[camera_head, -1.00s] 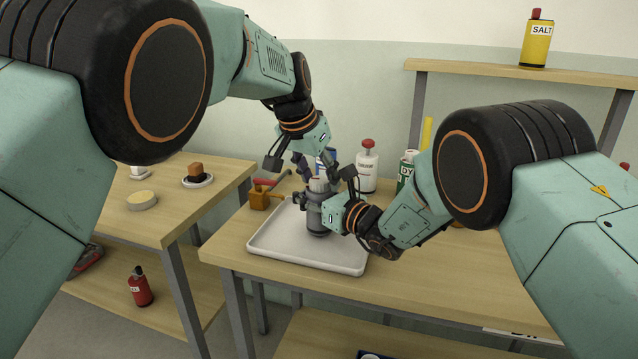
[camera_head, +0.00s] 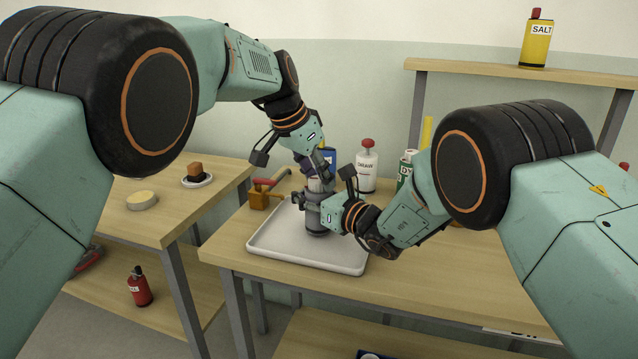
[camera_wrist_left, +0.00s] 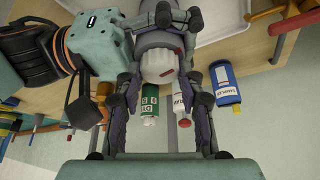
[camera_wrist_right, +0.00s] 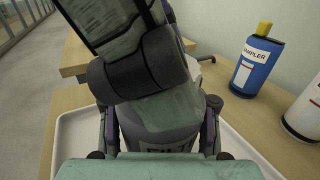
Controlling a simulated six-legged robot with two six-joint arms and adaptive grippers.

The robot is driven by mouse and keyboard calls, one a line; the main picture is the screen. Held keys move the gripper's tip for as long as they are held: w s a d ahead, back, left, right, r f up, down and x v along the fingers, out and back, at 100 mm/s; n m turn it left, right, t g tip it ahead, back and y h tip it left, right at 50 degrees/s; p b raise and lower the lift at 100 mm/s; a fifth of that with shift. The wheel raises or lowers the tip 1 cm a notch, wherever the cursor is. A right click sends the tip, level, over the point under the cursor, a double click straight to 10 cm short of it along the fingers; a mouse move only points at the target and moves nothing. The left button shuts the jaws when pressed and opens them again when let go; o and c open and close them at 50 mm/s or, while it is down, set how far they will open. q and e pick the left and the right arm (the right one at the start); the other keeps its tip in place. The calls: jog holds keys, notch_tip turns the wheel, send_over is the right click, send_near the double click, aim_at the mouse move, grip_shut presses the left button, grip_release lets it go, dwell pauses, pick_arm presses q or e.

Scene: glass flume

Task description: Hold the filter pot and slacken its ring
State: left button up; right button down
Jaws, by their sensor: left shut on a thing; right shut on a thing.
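The grey filter pot (camera_head: 316,224) stands upright on a white tray (camera_head: 262,250). My left gripper (camera_head: 318,181) reaches down from above and is shut around its upper part, at the ring. In the left wrist view the pot's pale round top (camera_wrist_left: 158,64) lies between the left fingers. My right gripper (camera_head: 320,209) comes in level from the right and is shut on the pot's body below. In the right wrist view dark lettering shows low on the pot (camera_wrist_right: 168,148). The fingers hide most of the ring.
Behind the tray stand a blue bottle (camera_head: 329,156), a white bottle with a red knob (camera_head: 367,168) and a green container (camera_head: 405,172). A brass-coloured block (camera_head: 259,200) with a red handle sits at the tray's left. The table's right part is clear.

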pick_arm(q)
jog(key=n, duration=0.2)
jog(key=n+t+y, duration=0.1)
jog(key=n, duration=0.1)
jog(key=shift+n+y, duration=0.3)
jog(key=shift+o, duration=0.3)
jog(key=shift+d, duration=0.1)
jog(key=o, duration=0.6)
jog(key=shift+r, duration=0.1)
jog(key=m, duration=0.1)
jog(key=m+h, duration=0.1)
jog(key=m, duration=0.1)
jog(key=m+g, duration=0.1)
jog(key=shift+w+m+h, duration=0.25)
jog(key=shift+m+h, duration=0.05)
